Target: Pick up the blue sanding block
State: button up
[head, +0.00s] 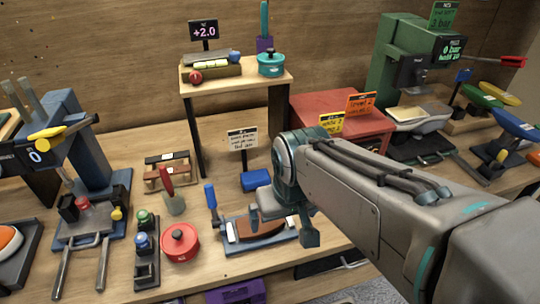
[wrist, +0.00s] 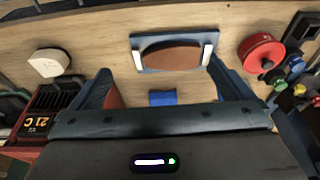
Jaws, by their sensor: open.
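The blue sanding block (head: 256,180) lies on the wooden bench, in front of a small sign on a post. In the wrist view the blue block (wrist: 162,98) shows between my fingers' sides, close to the gripper's dark body, which may hide part of it. My gripper (head: 288,216) is just right of and nearer than the block in the head view. In the wrist view my gripper (wrist: 160,68) has its two fingers wide apart, with nothing held between them. I cannot tell its exact height above the block.
A tray with a brown pad (head: 262,231) lies in front of the block. A red round pot (head: 180,242) and a blue-handled tool (head: 211,200) are to the left. A raised wooden shelf (head: 235,75) stands behind; a red box (head: 342,118) is at the right.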

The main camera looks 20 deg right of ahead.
aim_at(251, 180)
jog(key=z, duration=1.2)
jog(key=k, duration=1.1)
jog(key=u, duration=1.1)
jog(key=i, duration=1)
